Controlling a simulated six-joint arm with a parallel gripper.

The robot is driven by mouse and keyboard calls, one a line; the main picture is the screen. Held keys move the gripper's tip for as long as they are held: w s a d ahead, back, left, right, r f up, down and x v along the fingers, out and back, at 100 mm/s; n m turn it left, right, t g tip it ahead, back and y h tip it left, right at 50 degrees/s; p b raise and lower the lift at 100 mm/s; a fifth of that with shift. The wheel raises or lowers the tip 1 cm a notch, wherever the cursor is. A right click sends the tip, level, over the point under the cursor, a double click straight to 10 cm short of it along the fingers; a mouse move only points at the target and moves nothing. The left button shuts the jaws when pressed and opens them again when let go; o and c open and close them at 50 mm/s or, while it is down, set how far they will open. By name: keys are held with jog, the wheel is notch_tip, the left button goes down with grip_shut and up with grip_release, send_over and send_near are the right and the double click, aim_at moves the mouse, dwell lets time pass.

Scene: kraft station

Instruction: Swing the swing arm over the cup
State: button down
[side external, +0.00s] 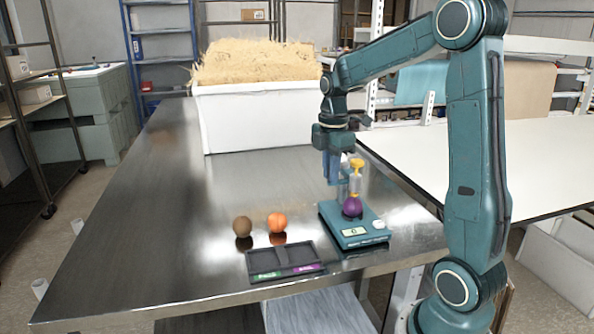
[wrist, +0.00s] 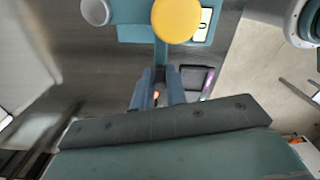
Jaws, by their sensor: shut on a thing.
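A teal instrument base (side external: 328,212) with a small display stands on the metal table. A round purple thing (side external: 352,207) sits on it; any cup under it cannot be made out. The swing arm (wrist: 137,33) is a teal bar with a plunger and yellow knob (side external: 356,163). The plunger appears above the purple thing in the side view, and the knob also shows in the wrist view (wrist: 176,20). My gripper (side external: 332,180) points down beside the plunger. In the wrist view its blue fingers (wrist: 158,90) are shut on the swing arm's narrow end.
A brown round fruit (side external: 242,226) and an orange one (side external: 278,222) lie left of the base. A dark tray (side external: 285,262) with green and purple labels lies in front. A white bin (side external: 255,120) of straw stands behind. The left part of the table is clear.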

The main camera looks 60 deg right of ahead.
jog(key=shift+s+r, duration=0.1)
jog(key=c, duration=1.4)
grip_release()
jog(key=shift+r, duration=0.1)
notch_tip(320, 180, up, 14)
jog(key=shift+f, duration=0.25)
